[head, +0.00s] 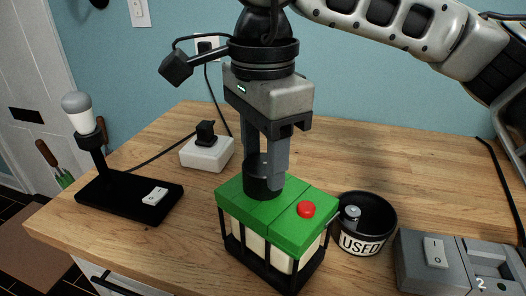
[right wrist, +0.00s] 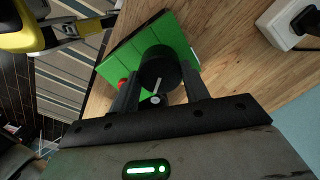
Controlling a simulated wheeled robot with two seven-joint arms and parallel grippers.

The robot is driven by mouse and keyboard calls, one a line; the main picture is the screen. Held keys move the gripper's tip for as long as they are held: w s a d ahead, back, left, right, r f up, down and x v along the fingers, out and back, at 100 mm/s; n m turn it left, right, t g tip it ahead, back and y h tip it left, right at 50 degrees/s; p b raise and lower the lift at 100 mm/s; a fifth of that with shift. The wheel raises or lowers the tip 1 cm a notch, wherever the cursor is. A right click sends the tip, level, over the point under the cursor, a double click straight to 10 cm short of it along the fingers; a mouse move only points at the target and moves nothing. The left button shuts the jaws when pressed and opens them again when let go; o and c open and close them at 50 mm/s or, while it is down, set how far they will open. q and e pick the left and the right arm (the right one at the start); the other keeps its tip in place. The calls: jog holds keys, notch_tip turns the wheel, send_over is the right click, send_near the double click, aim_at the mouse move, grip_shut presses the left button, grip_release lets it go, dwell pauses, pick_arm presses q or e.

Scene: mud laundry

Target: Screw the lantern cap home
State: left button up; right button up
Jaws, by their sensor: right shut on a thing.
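The lantern (head: 282,212) stands upright on the wooden worktop, with a green top, pale sides in a black frame, and a red button (head: 306,209). Its green top also shows in the right wrist view (right wrist: 183,38). The black round cap (head: 259,183) is at the left part of the green top, upright as far as I can see. A pale line marks the cap's face in the right wrist view (right wrist: 158,66). My right gripper (head: 265,168) points down and is shut on the cap, one finger on each side. Whether the cap sits fully down is hidden. My left gripper is out of view.
A black bowl marked USED (head: 366,240) holds a small battery, close right of the lantern. A grey switch box (head: 440,268) stands at far right. A lamp on a black base (head: 128,200) and a white socket block (head: 206,153) are left. The worktop behind is clear.

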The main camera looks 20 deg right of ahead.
jog(key=shift+f+m+b, duration=0.1)
jog(key=shift+m+b, duration=0.35)
jog(key=shift+m, duration=1.05)
jog(key=shift+m+b, duration=0.6)
jog(key=shift+m, duration=0.9)
jog(key=shift+m+b, duration=0.5)
jog(key=shift+m, duration=1)
